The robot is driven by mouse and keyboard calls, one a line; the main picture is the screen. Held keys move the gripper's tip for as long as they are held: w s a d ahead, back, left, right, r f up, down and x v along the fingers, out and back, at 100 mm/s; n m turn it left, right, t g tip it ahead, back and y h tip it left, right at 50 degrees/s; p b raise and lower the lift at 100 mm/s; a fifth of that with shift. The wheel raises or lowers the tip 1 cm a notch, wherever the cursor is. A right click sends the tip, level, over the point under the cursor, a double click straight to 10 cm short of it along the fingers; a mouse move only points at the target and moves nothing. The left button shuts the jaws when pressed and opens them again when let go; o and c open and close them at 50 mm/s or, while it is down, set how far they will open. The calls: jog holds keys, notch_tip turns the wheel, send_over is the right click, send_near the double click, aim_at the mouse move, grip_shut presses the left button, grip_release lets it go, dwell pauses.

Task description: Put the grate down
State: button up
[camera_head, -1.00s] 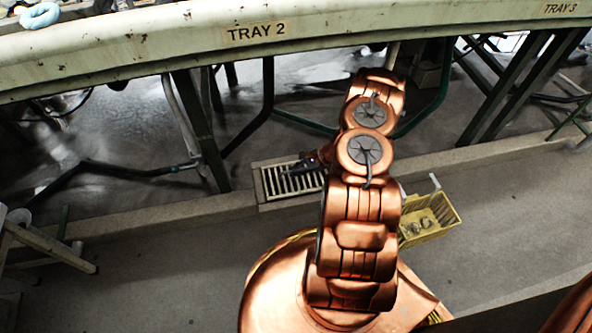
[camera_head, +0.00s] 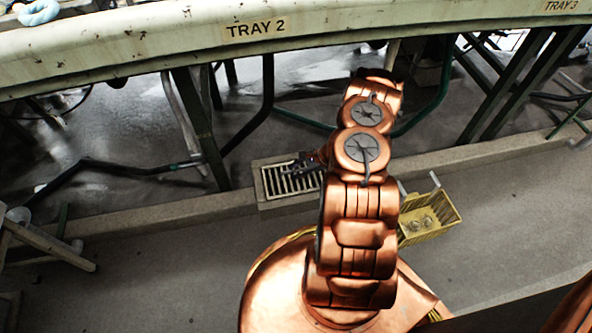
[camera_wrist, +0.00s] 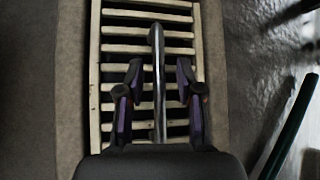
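The grate (camera_head: 288,186) is a pale slatted panel at the kerb under the tray line, left of my arm in the head view. It appears to lie in its frame, level with the kerb. In the wrist view the grate (camera_wrist: 118,48) runs lengthwise below my gripper (camera_wrist: 159,66), with dark gaps between its slats. A thin grey bar, apparently its handle, passes between my two fingers. The fingers stand apart, with a gap on each side of the bar. In the head view my gripper (camera_head: 303,163) is small and dark above the grate's far side.
A yellow basket (camera_head: 428,222) with small items hangs or stands right of my arm. The long tray (camera_head: 130,50) marked TRAY 2 crosses the top, with dark green legs and pipes below. Grey floor at the lower left is mostly clear beside a wooden stand (camera_head: 50,247).

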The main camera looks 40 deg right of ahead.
jog(key=shift+r, duration=0.5)
jog(key=p+v, duration=0.3)
jog(key=v, duration=0.9)
jog(key=shift+p, duration=0.4)
